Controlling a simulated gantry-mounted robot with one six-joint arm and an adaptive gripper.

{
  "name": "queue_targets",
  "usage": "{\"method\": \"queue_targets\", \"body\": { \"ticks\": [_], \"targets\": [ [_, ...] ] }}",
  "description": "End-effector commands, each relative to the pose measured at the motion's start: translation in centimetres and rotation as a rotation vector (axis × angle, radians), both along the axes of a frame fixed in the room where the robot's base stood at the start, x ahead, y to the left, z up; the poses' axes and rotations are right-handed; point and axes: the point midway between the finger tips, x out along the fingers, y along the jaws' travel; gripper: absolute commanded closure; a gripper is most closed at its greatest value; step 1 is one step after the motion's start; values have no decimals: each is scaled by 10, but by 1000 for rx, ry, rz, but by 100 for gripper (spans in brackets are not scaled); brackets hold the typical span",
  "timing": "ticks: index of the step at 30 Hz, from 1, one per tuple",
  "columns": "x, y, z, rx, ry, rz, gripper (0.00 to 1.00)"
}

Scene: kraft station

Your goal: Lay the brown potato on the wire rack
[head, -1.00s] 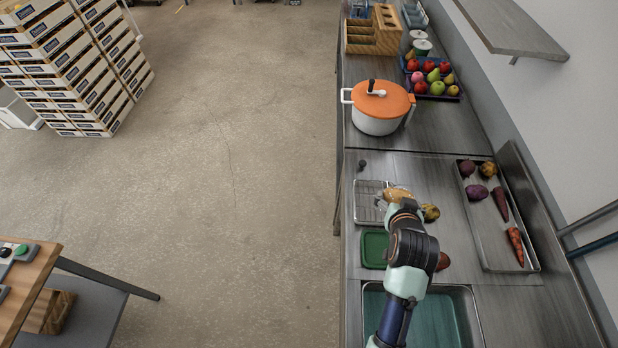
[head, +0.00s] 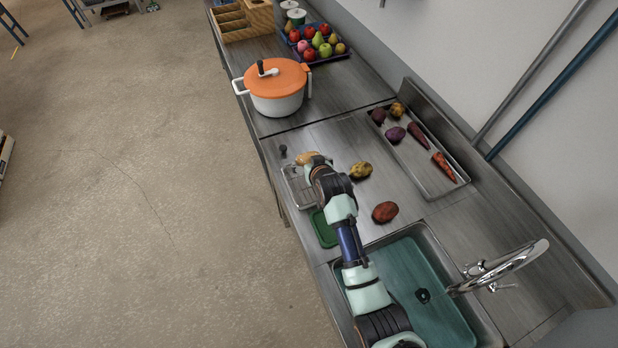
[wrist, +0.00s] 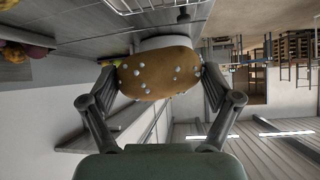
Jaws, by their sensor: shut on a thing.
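The brown potato (wrist: 160,75) has whitish spots. In the wrist view my gripper (wrist: 162,80) is shut on it, one finger at each end. In the head view the potato (head: 305,158) shows just past the end of my arm, over the far edge of the wire rack (head: 294,184). The rack lies on the steel counter, partly hidden by my arm. Its wires also show at the top of the wrist view (wrist: 140,7). I cannot tell whether the potato touches the rack.
A yellowish potato (head: 361,170) and a reddish one (head: 385,212) lie right of my arm. A green tray (head: 323,230) lies nearer, before the sink (head: 400,290). A vegetable tray (head: 425,180), an orange-lidded pot (head: 277,85) and a small dark knob (head: 283,149) stand around.

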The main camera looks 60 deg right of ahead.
Motion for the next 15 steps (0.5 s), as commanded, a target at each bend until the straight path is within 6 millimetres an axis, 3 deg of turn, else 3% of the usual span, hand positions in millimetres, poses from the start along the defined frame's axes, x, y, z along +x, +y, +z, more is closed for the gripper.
{"method": "queue_targets", "body": {
  "ticks": [1,3,10,15],
  "targets": [
    [0,0,-16,3,3,0,51],
    [0,0,-28,1,1,0,51],
    [1,0,-40,-1,-2,1,51],
    [0,0,-70,2,1,0,51]
  ]
}}
